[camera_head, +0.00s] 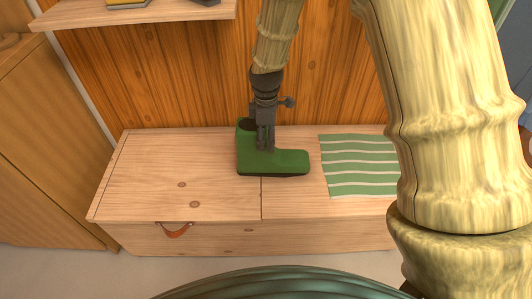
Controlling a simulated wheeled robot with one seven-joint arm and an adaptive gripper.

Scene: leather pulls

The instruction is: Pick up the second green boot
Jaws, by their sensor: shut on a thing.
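A green boot (285,162) with a dark sole and a dark opening at its top stands upright on the wooden chest, toe pointing right. My gripper (264,148) reaches down from above and is shut on the boot near the shaft. The fingers hide part of the boot. I cannot tell whether the sole touches the lid or hangs just above it. No other boot shows in this view.
The wooden chest (150,178) has a leather pull (174,230) on its front. A green striped mat (360,165) lies on its right side, partly behind my arm. A shelf (140,14) juts out above left. A cabinet (45,150) stands at left. The chest's left lid is clear.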

